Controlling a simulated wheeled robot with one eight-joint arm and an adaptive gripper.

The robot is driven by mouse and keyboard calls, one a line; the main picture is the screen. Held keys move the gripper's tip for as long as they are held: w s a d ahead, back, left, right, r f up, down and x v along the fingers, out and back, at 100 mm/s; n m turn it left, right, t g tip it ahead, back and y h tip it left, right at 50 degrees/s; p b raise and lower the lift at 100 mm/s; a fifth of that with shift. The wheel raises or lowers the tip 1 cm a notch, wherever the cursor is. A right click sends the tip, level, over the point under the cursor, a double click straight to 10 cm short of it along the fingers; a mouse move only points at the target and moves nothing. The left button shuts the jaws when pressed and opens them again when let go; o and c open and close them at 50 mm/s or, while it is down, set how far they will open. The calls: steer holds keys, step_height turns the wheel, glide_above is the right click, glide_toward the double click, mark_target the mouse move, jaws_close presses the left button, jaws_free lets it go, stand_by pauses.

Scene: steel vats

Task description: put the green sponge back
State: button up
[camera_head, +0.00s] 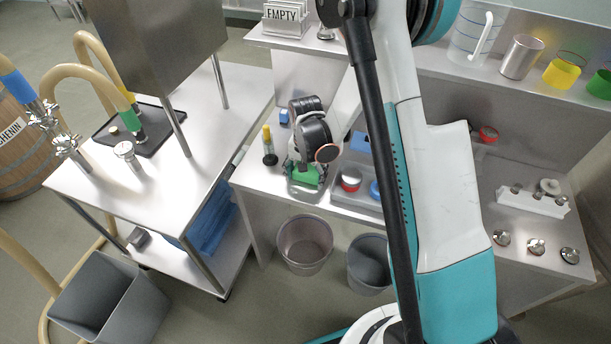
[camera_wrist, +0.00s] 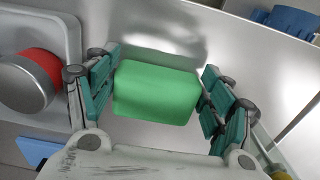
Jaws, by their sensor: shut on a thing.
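The green sponge (camera_wrist: 156,92) is a rounded block between the teal fingers of my gripper (camera_wrist: 158,98) in the wrist view. My gripper is shut on it, with a finger at each end. In the head view the sponge (camera_head: 306,177) shows partly below my gripper (camera_head: 303,172), at the left front part of the steel bench (camera_head: 262,184). The wrist view shows bare shiny steel around the sponge. I cannot tell whether the sponge touches the bench top.
A grey tray (camera_head: 335,197) with a red-lidded tin (camera_head: 350,180) stands right of my gripper. A yellow-topped bottle (camera_head: 268,146) stands to its left. Two bins (camera_head: 304,246) sit on the floor in front. A steel cart (camera_head: 110,203) stands left, across a narrow gap.

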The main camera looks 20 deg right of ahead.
steer(key=shift+f, duration=0.1)
steer(key=o, duration=1.1)
step_height(320, 180, up, 13)
steer(key=p, duration=0.3)
step_height(320, 180, up, 16)
steer(key=n+t, duration=0.3)
steer(key=n, duration=0.1)
glide_above(306, 175)
steer(key=s, duration=0.9)
steer(key=s+d+r+n+t, duration=0.1)
steer(key=s+r+n+t, duration=0.2)
steer(key=s, duration=0.9)
step_height(306, 175, up, 2)
steer(key=shift+r+t, duration=0.1)
steer(key=shift+t, duration=0.5)
steer(key=shift+s, duration=0.1)
